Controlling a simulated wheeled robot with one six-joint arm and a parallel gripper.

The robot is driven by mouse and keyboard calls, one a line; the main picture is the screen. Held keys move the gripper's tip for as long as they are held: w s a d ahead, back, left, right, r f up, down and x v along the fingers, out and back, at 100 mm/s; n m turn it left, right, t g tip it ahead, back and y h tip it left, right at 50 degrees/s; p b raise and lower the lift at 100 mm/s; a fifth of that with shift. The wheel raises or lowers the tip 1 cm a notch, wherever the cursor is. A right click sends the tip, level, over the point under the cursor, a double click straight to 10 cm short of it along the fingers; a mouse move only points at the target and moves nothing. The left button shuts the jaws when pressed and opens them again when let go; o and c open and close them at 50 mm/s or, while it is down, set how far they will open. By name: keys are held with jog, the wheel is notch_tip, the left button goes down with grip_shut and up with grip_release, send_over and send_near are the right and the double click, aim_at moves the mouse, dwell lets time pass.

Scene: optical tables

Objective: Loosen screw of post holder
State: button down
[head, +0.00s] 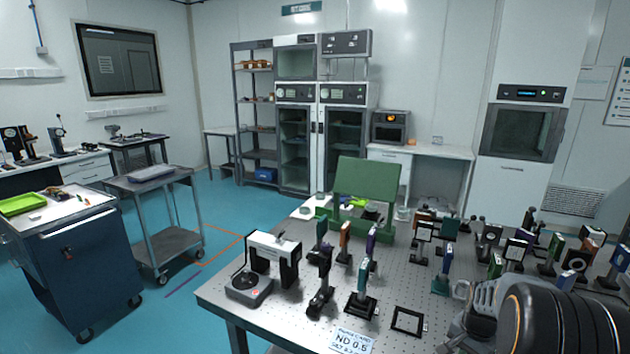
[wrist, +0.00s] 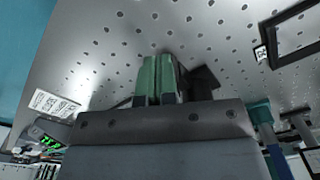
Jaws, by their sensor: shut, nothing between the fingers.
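Several post holders with coloured optic mounts stand upright on the perforated optical table (head: 225,292) in the head view. One post holder (head: 361,303) stands on a square black base near the front, and another (head: 321,296) is to its left. The screw of a post holder is too small to make out. My gripper (wrist: 158,78) shows in the wrist view as two green fingers side by side, shut and empty above the table surface. A dark shape (wrist: 204,80) lies just behind the fingers, partly hidden; I cannot tell what it is.
A black square frame (head: 408,321) and an ND 0.5 card (head: 353,341) lie at the table's front. A black-and-white bridge-shaped device (head: 273,256) stands at the left. Mounts crowd the right side. A grey cart (head: 150,182) and blue cabinet (head: 75,262) stand left.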

jog(key=shift+a+f, duration=0.3)
jog(key=shift+f, duration=0.3)
jog(key=shift+w+a+f, duration=0.1)
jog(key=shift+w+a, duration=0.05)
jog(key=shift+w, duration=0.05)
jog(key=shift+s+a, duration=0.15)
jog(key=shift+a, duration=0.05)
dwell(0.5)
jog(key=shift+r+p, duration=0.35)
jog(key=shift+p, duration=0.1)
jog(key=r+p, duration=0.4)
jog(key=r, duration=0.1)
jog(key=shift+w+d+r, duration=0.15)
jog(key=shift+w+r, duration=0.05)
jog(key=shift+r, duration=0.15)
